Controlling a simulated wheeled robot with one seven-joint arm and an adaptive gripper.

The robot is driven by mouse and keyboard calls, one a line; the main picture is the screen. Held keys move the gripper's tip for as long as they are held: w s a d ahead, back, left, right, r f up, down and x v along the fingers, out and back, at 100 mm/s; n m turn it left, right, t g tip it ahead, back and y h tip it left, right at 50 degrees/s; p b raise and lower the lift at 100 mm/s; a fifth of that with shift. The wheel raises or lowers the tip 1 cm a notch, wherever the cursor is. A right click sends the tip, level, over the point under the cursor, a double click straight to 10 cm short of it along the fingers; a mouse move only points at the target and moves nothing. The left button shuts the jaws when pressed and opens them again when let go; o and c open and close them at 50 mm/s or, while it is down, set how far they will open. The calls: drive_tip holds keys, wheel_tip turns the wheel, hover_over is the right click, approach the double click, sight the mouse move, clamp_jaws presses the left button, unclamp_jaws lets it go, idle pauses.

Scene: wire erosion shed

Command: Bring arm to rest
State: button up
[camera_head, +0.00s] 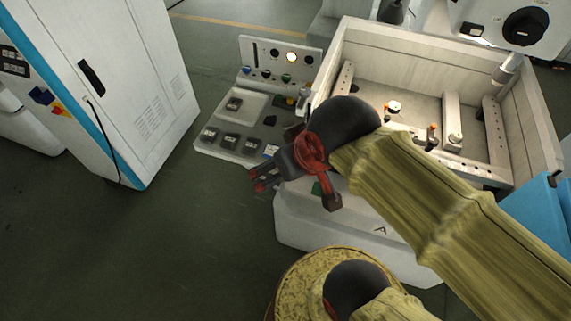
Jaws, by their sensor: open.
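My gripper (260,181) is at the end of my arm, which reaches in from the lower right in a yellow-green sleeve. The gap between gripper and panel cannot be told. The arm hides part of the machine's tank (355,24).
A tall white cabinet (130,80) with a blue edge stands at the left. Blue panels (541,215) are at the right edge, near my arm. The tank holds fixtures and small parts. The dark green floor (150,240) is clear at the lower left.

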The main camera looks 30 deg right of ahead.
wheel_tip(320, 180, down, 12)
drive_tip(key=b, duration=1.2)
drive_tip(key=shift+w+r, duration=0.1)
drive_tip(key=shift+d, duration=0.1)
idle(0.9)
